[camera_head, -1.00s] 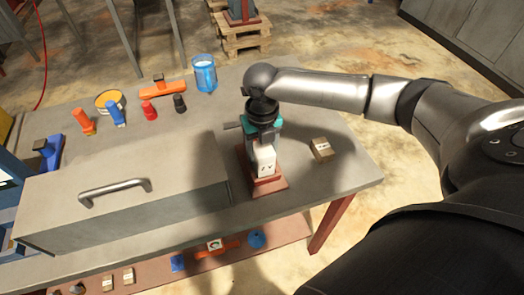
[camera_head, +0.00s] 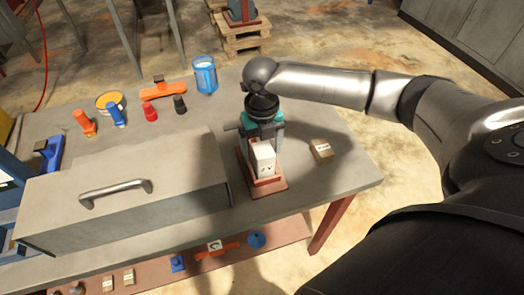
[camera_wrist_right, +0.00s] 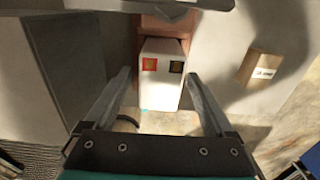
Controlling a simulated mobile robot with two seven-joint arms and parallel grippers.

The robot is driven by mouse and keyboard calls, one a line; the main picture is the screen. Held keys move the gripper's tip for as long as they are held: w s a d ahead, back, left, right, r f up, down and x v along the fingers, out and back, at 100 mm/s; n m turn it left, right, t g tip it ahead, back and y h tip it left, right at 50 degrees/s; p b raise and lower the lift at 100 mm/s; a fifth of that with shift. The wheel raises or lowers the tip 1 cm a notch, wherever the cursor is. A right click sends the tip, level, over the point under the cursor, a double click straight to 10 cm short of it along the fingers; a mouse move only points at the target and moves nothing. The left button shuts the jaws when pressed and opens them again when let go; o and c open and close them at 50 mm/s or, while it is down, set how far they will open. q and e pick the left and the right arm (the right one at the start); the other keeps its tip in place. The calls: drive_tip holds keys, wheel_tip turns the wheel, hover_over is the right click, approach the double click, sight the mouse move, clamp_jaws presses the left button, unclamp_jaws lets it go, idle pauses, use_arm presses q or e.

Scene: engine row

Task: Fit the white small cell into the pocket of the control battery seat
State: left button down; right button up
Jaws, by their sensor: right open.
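The white small cell (camera_head: 263,160) stands upright at the red control battery seat (camera_head: 270,188) near the table's front edge. In the right wrist view, the cell (camera_wrist_right: 160,88) shows a red and a dark terminal patch, with part of the reddish seat (camera_wrist_right: 166,26) beyond it. I cannot tell how deep the cell sits in the pocket. My right gripper (camera_head: 264,141) is open above the cell. In the wrist view, its fingers (camera_wrist_right: 158,76) stand on both sides of the cell with gaps. My left gripper is not in view.
A grey box with a handle (camera_head: 115,190) fills the table left of the seat. A small tan block (camera_head: 321,149) lies to the right. A blue cup (camera_head: 205,75), an orange tool (camera_head: 163,90) and several coloured pieces stand behind. The table's right front corner is clear.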

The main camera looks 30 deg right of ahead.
wheel_tip(320, 180, up, 11)
drive_tip(key=shift+f+p, duration=0.2)
drive_tip(key=shift+p, duration=0.55)
drive_tip(key=shift+f, duration=0.1)
